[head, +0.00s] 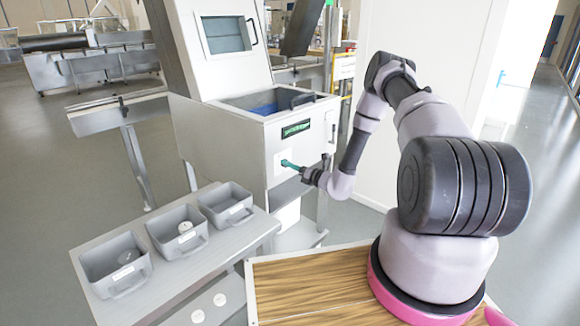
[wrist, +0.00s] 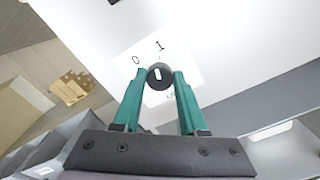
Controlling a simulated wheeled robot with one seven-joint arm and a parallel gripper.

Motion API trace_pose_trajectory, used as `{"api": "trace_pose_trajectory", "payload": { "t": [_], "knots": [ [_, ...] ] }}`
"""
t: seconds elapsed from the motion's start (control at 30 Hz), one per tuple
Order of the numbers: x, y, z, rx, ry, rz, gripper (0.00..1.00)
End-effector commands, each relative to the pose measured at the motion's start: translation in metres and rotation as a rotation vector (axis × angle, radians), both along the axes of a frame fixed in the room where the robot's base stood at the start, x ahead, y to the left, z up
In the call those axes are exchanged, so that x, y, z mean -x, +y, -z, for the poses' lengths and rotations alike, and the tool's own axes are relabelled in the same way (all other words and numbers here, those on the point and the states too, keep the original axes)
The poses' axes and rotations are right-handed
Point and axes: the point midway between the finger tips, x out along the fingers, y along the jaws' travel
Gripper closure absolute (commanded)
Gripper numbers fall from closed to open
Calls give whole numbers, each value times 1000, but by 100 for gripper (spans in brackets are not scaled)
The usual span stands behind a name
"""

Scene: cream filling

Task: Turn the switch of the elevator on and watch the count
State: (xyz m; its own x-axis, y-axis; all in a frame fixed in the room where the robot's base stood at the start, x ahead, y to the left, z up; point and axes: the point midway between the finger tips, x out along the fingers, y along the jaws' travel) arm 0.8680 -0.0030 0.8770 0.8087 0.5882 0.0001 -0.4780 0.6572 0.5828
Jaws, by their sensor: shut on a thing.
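The switch is a round black knob (wrist: 160,77) with a white mark, on a white plate with the labels 0 and 1. The mark stands nearly upright in the wrist view, closer to the 1 than to the 0, though it is small. My gripper (wrist: 161,80) has its two green fingers on either side of the knob, closed on it. In the head view my gripper (head: 287,163) reaches the front of the white elevator machine (head: 225,140), and the knob is hidden there. A dark display with green characters (head: 295,129) sits above the gripper; its count is too small to read.
A wooden-topped surface (head: 310,290) lies beside my base. A white wall (head: 400,35) stands behind my arm.

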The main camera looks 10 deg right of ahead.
Motion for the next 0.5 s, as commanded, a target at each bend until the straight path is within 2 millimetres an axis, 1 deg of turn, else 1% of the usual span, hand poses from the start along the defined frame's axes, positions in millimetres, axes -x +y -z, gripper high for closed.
{"api": "trace_pose_trajectory", "payload": {
  "t": [0.2, 0.5],
  "knots": [
    [0, -1, 1, -109, 80, 1, 100],
    [0, -1, 1, -186, 136, 2, 100]
  ]
}}
